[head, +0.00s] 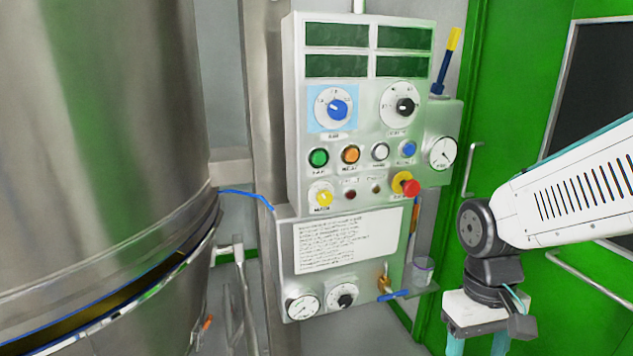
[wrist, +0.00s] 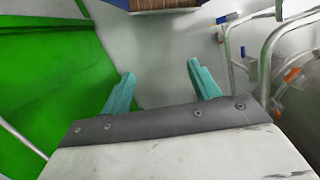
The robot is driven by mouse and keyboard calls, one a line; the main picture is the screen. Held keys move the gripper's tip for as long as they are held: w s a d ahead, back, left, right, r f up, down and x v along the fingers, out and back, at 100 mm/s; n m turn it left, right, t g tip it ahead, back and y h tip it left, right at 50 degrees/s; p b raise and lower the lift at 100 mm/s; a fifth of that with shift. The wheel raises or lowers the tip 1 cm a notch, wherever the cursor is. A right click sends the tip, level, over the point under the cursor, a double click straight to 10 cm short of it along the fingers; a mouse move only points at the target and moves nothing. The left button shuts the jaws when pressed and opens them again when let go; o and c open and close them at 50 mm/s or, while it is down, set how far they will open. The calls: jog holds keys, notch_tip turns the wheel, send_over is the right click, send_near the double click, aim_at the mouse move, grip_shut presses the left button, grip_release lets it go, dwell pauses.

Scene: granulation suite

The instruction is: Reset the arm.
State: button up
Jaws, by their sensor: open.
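My arm (head: 575,200) reaches in from the right edge of the head view, with its wrist bent so the gripper (head: 478,342) points down. The gripper is at the lower right, in front of the green door and to the right of the control panel. Its fingertips are cut off by the lower edge of the head view. In the wrist view the two teal fingers of the gripper (wrist: 160,85) stand well apart. Nothing is between them. The gripper is open and empty, and it touches nothing that I can see.
A white control panel (head: 364,222) with knobs, buttons and gauges stands in the middle. A large steel vessel (head: 110,120) fills the left. A green door (head: 515,110) with a handle is behind my arm. A small cup (head: 423,271) sits on a shelf beside the panel.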

jog(key=s+d+r+m+t, duration=0.1)
jog(key=s+d+r+t, duration=0.1)
jog(key=s+r, duration=0.6)
jog(key=shift+d+r+m+t, duration=0.15)
jog(key=shift+r+m+t, duration=0.25)
jog(key=shift+r+t, duration=0.65)
jog(key=shift+r+g, duration=0.25)
jog(key=shift+c, duration=0.3)
dwell(0.4)
